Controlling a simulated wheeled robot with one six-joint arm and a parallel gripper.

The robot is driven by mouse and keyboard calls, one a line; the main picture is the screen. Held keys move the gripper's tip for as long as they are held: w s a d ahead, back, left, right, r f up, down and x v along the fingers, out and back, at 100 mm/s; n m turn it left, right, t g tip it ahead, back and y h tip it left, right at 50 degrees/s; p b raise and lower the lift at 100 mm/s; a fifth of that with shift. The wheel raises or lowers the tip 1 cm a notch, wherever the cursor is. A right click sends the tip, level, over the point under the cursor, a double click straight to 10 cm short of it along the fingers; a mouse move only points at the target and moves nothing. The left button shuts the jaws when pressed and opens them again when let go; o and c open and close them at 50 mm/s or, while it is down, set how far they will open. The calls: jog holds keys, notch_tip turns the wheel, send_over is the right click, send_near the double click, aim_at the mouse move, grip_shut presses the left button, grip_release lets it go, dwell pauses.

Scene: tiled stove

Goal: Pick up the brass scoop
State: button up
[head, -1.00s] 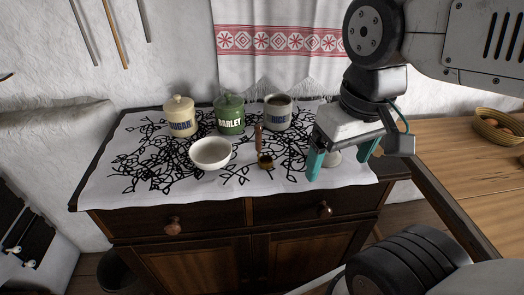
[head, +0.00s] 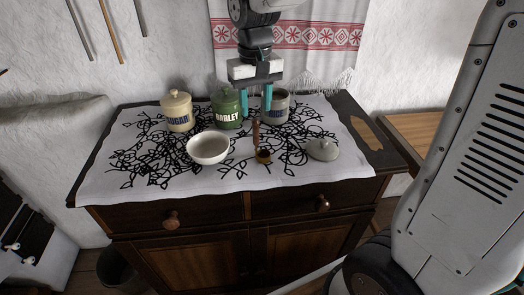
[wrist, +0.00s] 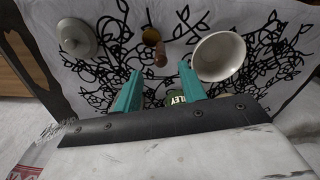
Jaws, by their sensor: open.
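The brass scoop (head: 264,157) lies on the white patterned cloth near the middle of the cabinet top. Its brass cup is toward the front, and its brown wooden handle (head: 256,133) points back toward the jars. In the wrist view the scoop (wrist: 151,37) is just beyond the fingertips, with its handle end between them across the picture. My gripper (head: 256,119) is open and empty, pointing down above the handle end. Its teal fingers also show in the wrist view (wrist: 161,72). I cannot tell the exact height between fingertips and handle.
A white bowl (head: 208,149) stands close left of the scoop. A grey lid (head: 323,150) lies to the right. A sugar jar (head: 178,114), a green barley jar (head: 228,110) and an open jar (head: 279,106) stand behind, close to my fingers. The front cloth is clear.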

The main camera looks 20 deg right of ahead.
aim_at(256, 119)
notch_tip(256, 119, down, 7)
jog(key=shift+s+f, duration=0.1)
jog(key=shift+f, duration=0.1)
grip_shut()
